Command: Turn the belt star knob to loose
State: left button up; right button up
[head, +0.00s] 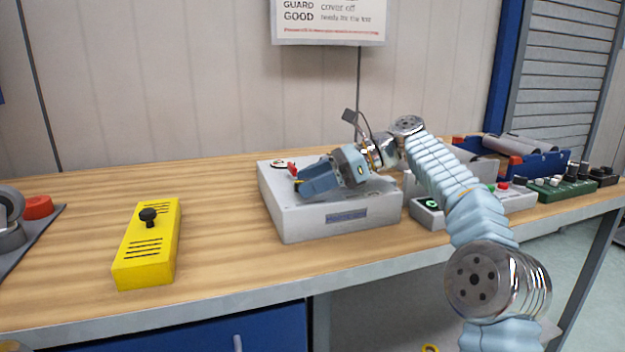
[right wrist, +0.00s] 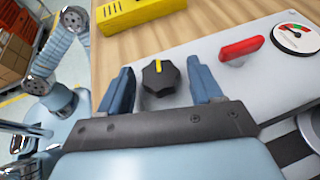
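The black lobed knob with a yellow pointer mark (right wrist: 160,77) stands on the light grey machine box (head: 335,215) in the right wrist view. I take it to be the belt star knob; any label beside it is not readable. My right gripper (head: 303,182) is low over the box top. Its two blue fingers are open in the right wrist view (right wrist: 158,68), one on each side of the knob, with gaps between. In the head view the gripper mostly hides the knob. My left gripper is not in view.
A red lever (right wrist: 241,50) and a round gauge (right wrist: 294,37) sit on the box right of the knob in the right wrist view. A yellow box with a black knob (head: 148,245) stands left on the bench. Control boxes and a blue tray (head: 540,163) crowd the right. Bench between the boxes is clear.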

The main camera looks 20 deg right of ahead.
jog(key=shift+o, duration=0.2)
jog(key=v, duration=0.6)
jog(key=shift+w+d+r, duration=0.1)
jog(key=shift+d+r, duration=0.05)
jog(key=shift+s+d+r, duration=0.1)
jog(key=shift+s+d, duration=0.1)
jog(key=shift+d, duration=0.3)
